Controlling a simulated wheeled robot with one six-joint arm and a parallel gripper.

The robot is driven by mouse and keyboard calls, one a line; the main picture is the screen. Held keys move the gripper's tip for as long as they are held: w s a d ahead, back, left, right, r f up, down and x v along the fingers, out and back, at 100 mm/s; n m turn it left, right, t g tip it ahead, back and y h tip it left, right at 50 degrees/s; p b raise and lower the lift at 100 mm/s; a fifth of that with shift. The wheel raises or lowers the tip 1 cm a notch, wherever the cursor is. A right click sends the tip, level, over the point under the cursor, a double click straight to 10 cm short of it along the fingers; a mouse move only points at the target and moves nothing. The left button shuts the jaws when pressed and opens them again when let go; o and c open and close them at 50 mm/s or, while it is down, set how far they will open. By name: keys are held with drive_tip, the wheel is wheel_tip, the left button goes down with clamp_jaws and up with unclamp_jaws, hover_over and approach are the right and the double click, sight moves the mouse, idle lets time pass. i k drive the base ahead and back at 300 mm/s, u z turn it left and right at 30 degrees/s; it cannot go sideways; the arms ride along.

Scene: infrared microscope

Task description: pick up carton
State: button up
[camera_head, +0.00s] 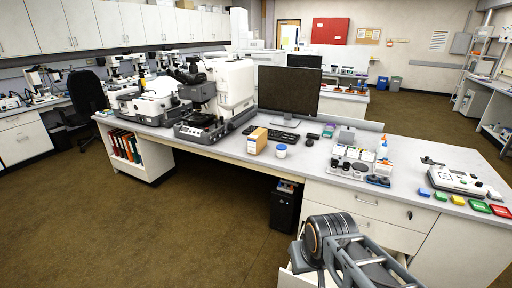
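The carton appears to be a small tan and white box (257,140) standing on the long grey-topped bench (226,146), near its front edge. It stands in front of the keyboard and left of a small white tub with a blue lid (281,151). Nothing hides its front. Parts of my arm show at the bottom right, in front of the bench drawers and well apart from the carton. No gripper fingers can be made out in this view.
A microscope (205,95) stands left of the carton and a monitor (289,90) behind it. A white organizer with bottles (358,158) stands to the right, then coloured blocks and a small instrument (455,181). Floor in front of the bench is clear at left.

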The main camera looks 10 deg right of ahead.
sight(257, 141)
drive_tip(key=u, duration=0.65)
drive_tip(key=i, duration=0.55)
drive_tip(key=u, duration=0.75)
drive_tip(key=i, duration=2.35)
drive_tip(key=z, duration=1.65)
drive_tip(key=i, duration=0.7)
drive_tip(key=z, duration=0.6)
